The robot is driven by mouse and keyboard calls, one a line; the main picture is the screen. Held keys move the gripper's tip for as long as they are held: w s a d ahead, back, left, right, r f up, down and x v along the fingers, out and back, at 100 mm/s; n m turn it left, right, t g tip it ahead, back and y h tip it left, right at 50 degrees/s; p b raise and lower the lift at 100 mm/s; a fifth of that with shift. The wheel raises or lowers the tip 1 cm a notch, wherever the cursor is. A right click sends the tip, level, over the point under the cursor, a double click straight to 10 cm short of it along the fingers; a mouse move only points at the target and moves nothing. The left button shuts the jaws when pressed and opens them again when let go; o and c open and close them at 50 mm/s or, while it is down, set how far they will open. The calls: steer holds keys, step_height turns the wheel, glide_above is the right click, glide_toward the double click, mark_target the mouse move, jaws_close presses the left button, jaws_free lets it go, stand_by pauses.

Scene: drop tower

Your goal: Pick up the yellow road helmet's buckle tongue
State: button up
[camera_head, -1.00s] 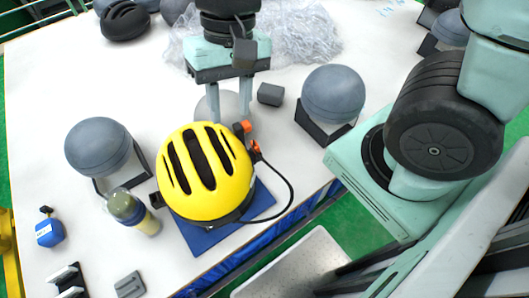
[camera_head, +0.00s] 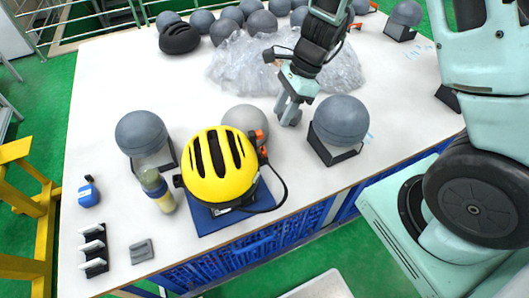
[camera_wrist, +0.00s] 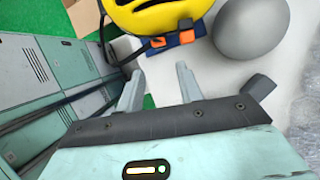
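The yellow road helmet (camera_head: 218,166) sits on a blue mat (camera_head: 208,221) near the table's front edge. Orange buckle parts (camera_head: 258,135) and a black strap (camera_head: 270,208) are at its right side; I cannot tell which part is the tongue. In the wrist view, orange pieces (camera_wrist: 187,33) lie beside the helmet (camera_wrist: 160,12), beyond my fingertips. My gripper (camera_head: 287,112) is behind and right of the helmet, apart from it. Its two fingers (camera_wrist: 157,78) are spread with nothing between them.
A grey ball on a black stand (camera_head: 341,121) is right of my gripper. A grey ball (camera_head: 245,120) is behind the helmet. A small grey block (camera_wrist: 260,87) is beside my gripper. A bottle (camera_head: 155,186) stands left of the helmet. Crumpled clear plastic (camera_head: 235,72) lies behind.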

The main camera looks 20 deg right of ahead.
glide_above(264, 148)
steer(key=d, duration=0.3)
step_height(264, 148, down, 6)
steer(key=shift+a+p+x, duration=0.25)
steer(key=shift+p+x, duration=0.65)
steer(key=shift+x, duration=1.7)
steer(key=shift+r, duration=0.1)
steer(key=c, duration=0.5)
